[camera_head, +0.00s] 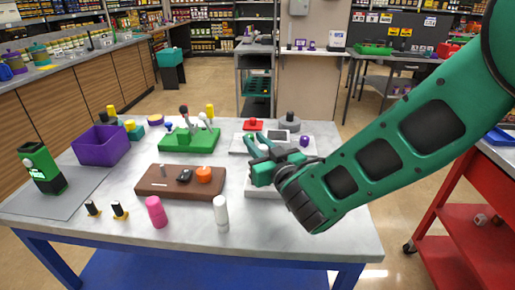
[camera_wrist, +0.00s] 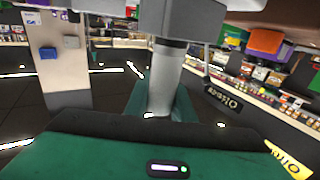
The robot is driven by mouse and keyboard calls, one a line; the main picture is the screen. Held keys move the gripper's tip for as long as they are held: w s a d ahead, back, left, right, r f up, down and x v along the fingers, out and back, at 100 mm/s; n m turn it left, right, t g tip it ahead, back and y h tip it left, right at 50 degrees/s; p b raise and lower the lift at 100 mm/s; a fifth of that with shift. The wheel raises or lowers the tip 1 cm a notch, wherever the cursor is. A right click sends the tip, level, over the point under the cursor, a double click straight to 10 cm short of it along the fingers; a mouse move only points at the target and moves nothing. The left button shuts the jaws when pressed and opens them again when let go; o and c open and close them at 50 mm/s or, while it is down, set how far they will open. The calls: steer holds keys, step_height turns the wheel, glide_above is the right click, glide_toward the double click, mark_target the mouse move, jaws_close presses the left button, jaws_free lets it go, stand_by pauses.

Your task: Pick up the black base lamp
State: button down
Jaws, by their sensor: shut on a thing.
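My gripper (camera_head: 259,142) reaches in from the right over the back right part of the table in the head view. In the wrist view its green fingers (camera_wrist: 162,104) are shut on a grey post (camera_wrist: 166,75) with a dark band near its top. A wider grey block (camera_wrist: 205,38) sits above the post at the top of that view. The held thing cannot be made out in the head view, and I cannot tell whether it is the black base lamp. No lamp with a black base can be clearly picked out on the table.
The table (camera_head: 110,245) bears a purple box (camera_head: 100,147), a green base with levers (camera_head: 190,140), a brown board (camera_head: 180,183), a pink cylinder (camera_head: 156,212) and a white cylinder (camera_head: 221,213). A red cart (camera_head: 475,210) stands at the right.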

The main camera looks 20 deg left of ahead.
steer(key=s+a+r, duration=0.7)
steer(key=a+r, duration=0.2)
steer(key=r, duration=0.1)
steer(key=shift+a, duration=0.25)
stand_by(0.9)
